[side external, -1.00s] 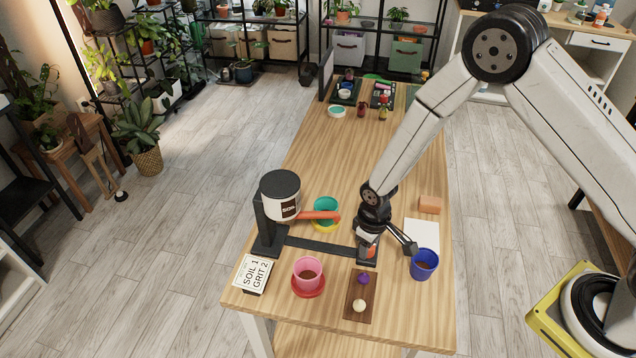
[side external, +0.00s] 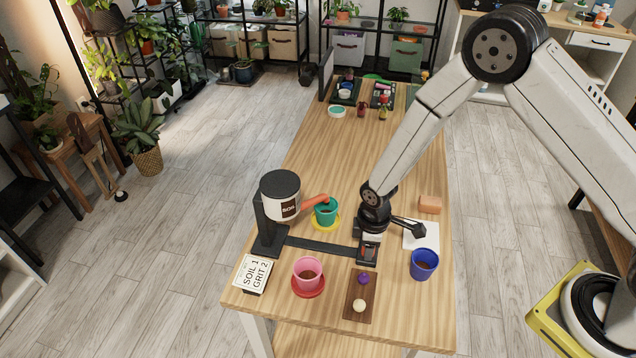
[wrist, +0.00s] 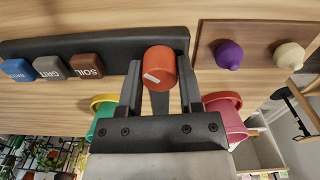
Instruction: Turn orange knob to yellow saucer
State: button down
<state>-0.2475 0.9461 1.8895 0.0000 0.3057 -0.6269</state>
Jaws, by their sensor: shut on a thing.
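The orange knob (wrist: 161,66) sits between the fingers of my gripper (wrist: 160,74) in the wrist view, and a white mark shows on its face. In the side view my gripper (side external: 368,248) is down at the right end of the dark bar and mostly hides the knob. The yellow saucer (side external: 333,226) carries a teal pot (side external: 325,213). The orange spout (side external: 315,202) of the canister labelled SOIL (side external: 281,197) reaches to the teal pot's rim. The saucer's yellow edge (wrist: 103,98) also shows in the wrist view.
A pink pot (side external: 308,268) stands on a red saucer (side external: 307,288). A blue pot (side external: 424,262) stands by a white sheet (side external: 417,240). A brown board (side external: 352,312) holds a purple and a cream knob. A card (side external: 253,274) reads SOIL 1, GRIT 2. The table's middle is clear.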

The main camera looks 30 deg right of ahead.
jog(key=shift+c, duration=1.3)
grip_release()
jog(key=shift+r, duration=0.2)
jog(key=shift+r, duration=3.7)
